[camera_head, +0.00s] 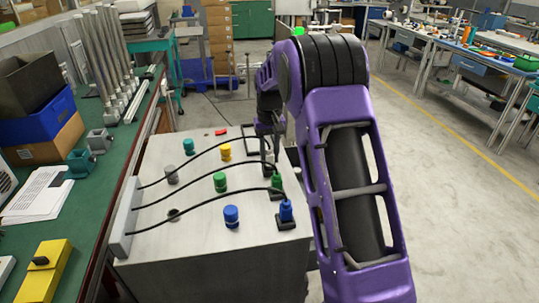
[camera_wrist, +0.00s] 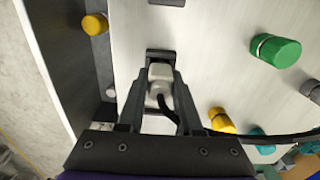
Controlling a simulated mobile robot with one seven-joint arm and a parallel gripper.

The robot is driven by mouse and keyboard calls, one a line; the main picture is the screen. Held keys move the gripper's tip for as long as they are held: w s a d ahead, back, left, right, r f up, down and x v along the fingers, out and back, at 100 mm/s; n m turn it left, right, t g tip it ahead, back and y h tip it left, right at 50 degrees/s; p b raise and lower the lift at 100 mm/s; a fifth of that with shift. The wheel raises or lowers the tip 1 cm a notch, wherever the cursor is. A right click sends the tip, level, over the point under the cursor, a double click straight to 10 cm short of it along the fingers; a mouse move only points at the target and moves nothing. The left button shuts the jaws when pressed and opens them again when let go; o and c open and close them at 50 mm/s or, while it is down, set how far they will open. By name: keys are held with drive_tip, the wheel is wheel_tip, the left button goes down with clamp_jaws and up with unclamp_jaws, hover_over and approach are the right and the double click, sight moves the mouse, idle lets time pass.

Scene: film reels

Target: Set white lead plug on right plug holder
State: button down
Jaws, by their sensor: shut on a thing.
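My gripper (camera_wrist: 158,92) is shut on the white lead plug (camera_wrist: 159,76), with one finger on each side of it. A black lead runs from the plug toward the right of the wrist view. A dark square plug holder (camera_wrist: 157,54) shows directly behind and around the plug's far end; I cannot tell whether the plug is seated in it or just above it.
The grey worktop (camera_head: 180,243) carries a blue plug (camera_head: 286,210) and a green plug (camera_head: 277,181) in dark holders at right. Several coloured knobs stand left of them, including blue (camera_head: 231,216) and yellow (camera_head: 226,152). Black leads arch over from a pale block (camera_head: 123,220).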

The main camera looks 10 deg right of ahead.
sight(269, 153)
drive_tip(key=shift+f, duration=0.55)
drive_tip(key=c, duration=0.8)
unclamp_jaws()
drive_tip(key=shift+c, duration=0.2)
drive_tip(key=shift+r, duration=0.15)
drive_tip(key=shift+r+p, duration=0.5)
drive_tip(key=shift+r, duration=4.9)
